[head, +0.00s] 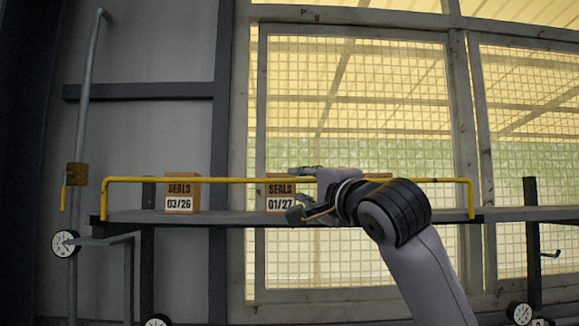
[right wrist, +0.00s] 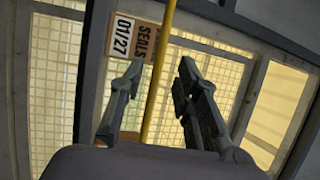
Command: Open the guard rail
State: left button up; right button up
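The yellow guard rail (head: 226,180) runs level along the front of a grey shelf, with a bent-down end at each side. My right gripper (head: 298,190) is at the middle of the rail, its fingers pointing left in the head view. In the right wrist view the rail (right wrist: 159,70) passes between the two open fingers (right wrist: 160,85), with a gap visible on both sides. A box marked SEALS 01/27 (head: 280,203) stands behind the rail near the fingers; it also shows in the right wrist view (right wrist: 123,38). My left gripper is not in view.
A box marked SEALS 03/26 (head: 182,192) stands on the shelf (head: 235,217) further left; another box is mostly hidden behind my right gripper. A pipe with a yellow-handled valve (head: 76,176) and gauge (head: 65,243) stands at left. Mesh windows are behind.

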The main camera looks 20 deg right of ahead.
aim_at(291, 182)
jog(key=p+x, duration=0.3)
jog(key=x, duration=0.3)
jog(key=shift+w, duration=0.35)
grip_shut()
dwell(0.5)
